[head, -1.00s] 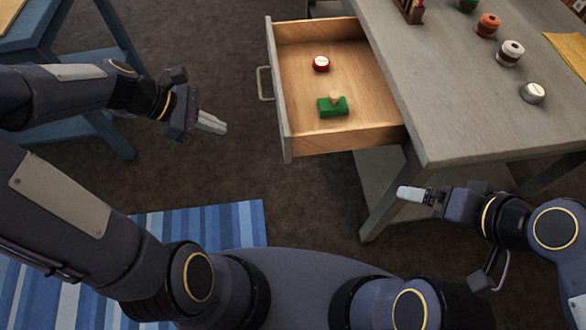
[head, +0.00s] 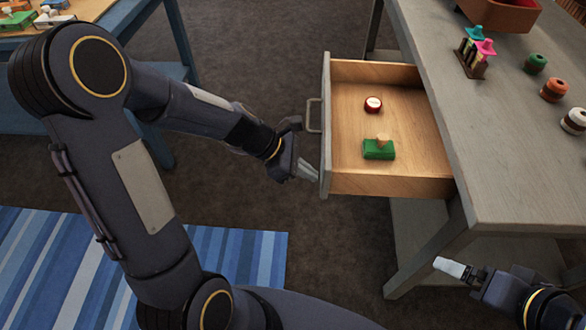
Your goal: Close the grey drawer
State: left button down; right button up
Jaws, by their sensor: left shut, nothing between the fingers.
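The grey drawer (head: 326,128) is pulled out from the left side of the grey table (head: 478,130). Its front panel with a metal handle (head: 312,116) faces left. Inside lie a round red-and-white item (head: 373,104) and a green block with a wooden knob (head: 378,150). My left gripper (head: 308,172) is shut and empty, just left of the drawer front, below the handle. I cannot tell whether its fingertips touch the panel. My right gripper (head: 452,268) is below the drawer, by the table's near leg; its fingers look together, but I cannot see clearly.
The table top carries a rack of colourful pegs (head: 474,52), a reddish-brown box (head: 500,12) and several round items along the right. A blue table (head: 150,70) stands at the upper left. A blue striped rug (head: 240,255) lies on the dark floor.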

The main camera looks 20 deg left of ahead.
pick_arm(q)
jog(key=shift+d, duration=0.25)
